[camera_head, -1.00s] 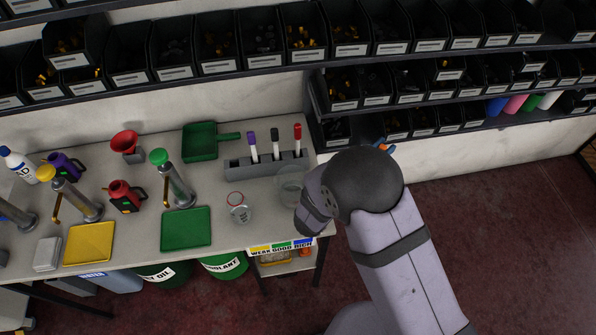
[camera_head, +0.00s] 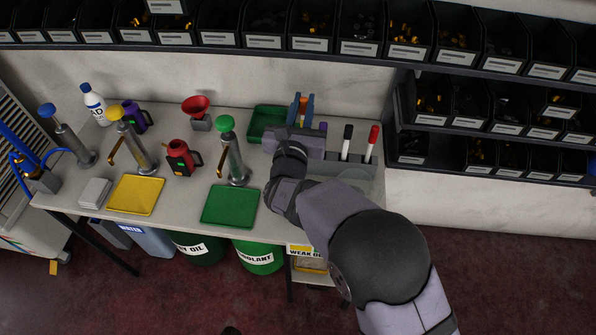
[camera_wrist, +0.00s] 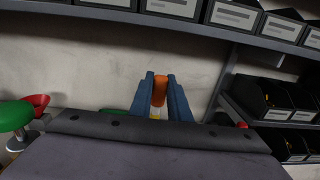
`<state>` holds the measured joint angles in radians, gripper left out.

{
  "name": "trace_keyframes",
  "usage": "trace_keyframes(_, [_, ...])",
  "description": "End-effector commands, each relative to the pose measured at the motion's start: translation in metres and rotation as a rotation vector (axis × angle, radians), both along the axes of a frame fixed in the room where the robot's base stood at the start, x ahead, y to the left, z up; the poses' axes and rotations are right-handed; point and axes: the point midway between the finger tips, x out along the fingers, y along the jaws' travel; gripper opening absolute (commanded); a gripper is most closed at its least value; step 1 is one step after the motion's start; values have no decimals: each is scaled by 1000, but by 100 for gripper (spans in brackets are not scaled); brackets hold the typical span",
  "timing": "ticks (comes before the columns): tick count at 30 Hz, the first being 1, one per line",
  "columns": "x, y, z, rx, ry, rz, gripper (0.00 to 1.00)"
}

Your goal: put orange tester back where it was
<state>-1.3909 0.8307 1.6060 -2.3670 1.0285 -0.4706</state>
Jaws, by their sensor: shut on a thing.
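My gripper (camera_head: 301,108) is over the back of the workbench, in front of the wall. Its blue fingers are shut on the orange tester (camera_wrist: 160,90), which shows upright between them in the wrist view. In the head view only a small strip of the orange tester (camera_head: 303,101) shows between the fingers. My wrist hides the table area under the gripper.
A marker holder (camera_head: 338,163) with black and red markers is right of my gripper. A green-topped pump (camera_head: 234,155), green tray (camera_head: 230,206) and red can (camera_head: 180,158) stand further left. Bins line the shelf (camera_head: 330,52) above.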

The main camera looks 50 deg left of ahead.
Motion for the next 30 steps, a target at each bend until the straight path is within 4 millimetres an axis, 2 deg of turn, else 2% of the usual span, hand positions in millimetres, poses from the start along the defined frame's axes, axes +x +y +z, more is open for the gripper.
trace_keyframes(1, [-2, 9, 2, 4, -2, 17, 0])
trace_keyframes(4, [-1, 17, 9, 3, 0, 31, 0])
trace_keyframes(11, [0, 23, 14, -1, 1, 39, 0])
trace_keyframes(14, [0, 23, 8, -3, 0, 38, 0])
trace_keyframes(24, [0, 22, -38, -2, 1, 38, 0])
trace_keyframes(30, [0, 22, -44, 1, 0, 37, 0])
